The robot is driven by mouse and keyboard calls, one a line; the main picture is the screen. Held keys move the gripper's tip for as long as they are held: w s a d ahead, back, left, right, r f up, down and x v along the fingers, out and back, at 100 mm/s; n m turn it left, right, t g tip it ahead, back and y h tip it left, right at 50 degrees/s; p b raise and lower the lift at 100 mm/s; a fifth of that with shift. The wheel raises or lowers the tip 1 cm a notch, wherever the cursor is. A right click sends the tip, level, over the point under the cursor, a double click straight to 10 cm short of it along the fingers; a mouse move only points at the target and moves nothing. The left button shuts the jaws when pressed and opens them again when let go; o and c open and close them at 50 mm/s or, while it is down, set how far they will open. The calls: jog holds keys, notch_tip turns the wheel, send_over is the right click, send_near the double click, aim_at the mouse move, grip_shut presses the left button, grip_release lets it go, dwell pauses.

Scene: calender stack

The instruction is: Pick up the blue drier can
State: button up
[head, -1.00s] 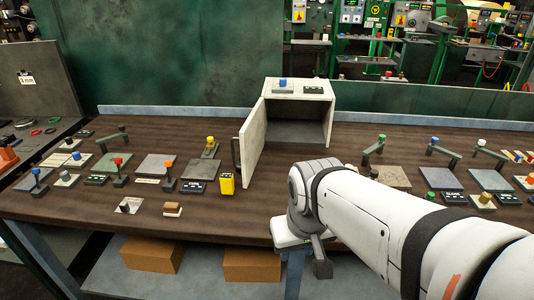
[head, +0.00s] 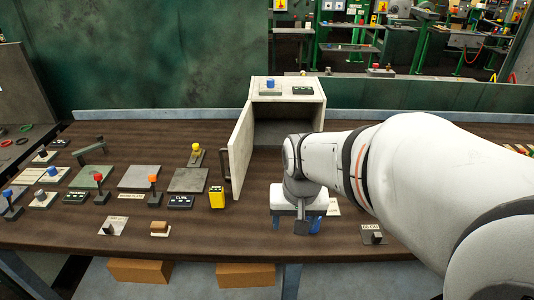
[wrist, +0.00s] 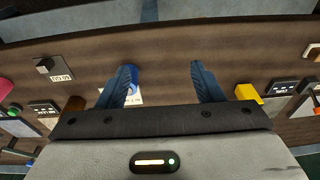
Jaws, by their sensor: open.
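The blue drier can (wrist: 132,76) shows in the wrist view just inside the left finger, partly hidden by it. It stands by a white label card (wrist: 135,98). In the head view the blue can (head: 314,226) is mostly hidden behind my gripper (head: 297,226), near the table's front. My gripper (wrist: 163,82) is open in the wrist view, with nothing held. The can is off to the left side of the gap, and I cannot tell whether the finger touches it.
A white cabinet (head: 289,106) with its door (head: 241,150) open stands behind my gripper. A yellow block (head: 217,197) is to the left. Plates, levers and knobs cover the table's left part. A plate with a dark knob (head: 375,237) is to the right.

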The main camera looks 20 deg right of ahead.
jog(key=w+d+f+m+p, duration=0.1)
jog(key=w+d+m+p, duration=0.1)
jog(key=d, duration=0.1)
jog(key=w+d+f+m+g+p, duration=0.1)
jog(key=w+d+m+p, duration=0.1)
jog(key=w+d+m, duration=0.1)
jog(key=w+d+f+m+p, duration=0.1)
jog(key=w+d+m+p, duration=0.1)
jog(key=d, duration=0.1)
jog(key=shift+w+f+m+g+p, duration=0.15)
jog(key=shift+f+m+g+p, duration=0.15)
jog(key=shift+g, duration=0.1)
jog(key=shift+d+f, duration=0.25)
jog(key=shift+f, duration=0.35)
jog(key=shift+w+f+p, duration=0.15)
jog(key=shift+f+p, duration=0.3)
jog(key=shift+f, duration=1.35)
jog(key=shift+w+f+p, duration=0.1)
jog(key=shift+f+p, duration=0.35)
jog(key=shift+f, duration=1.35)
jog(key=c, duration=1.1)
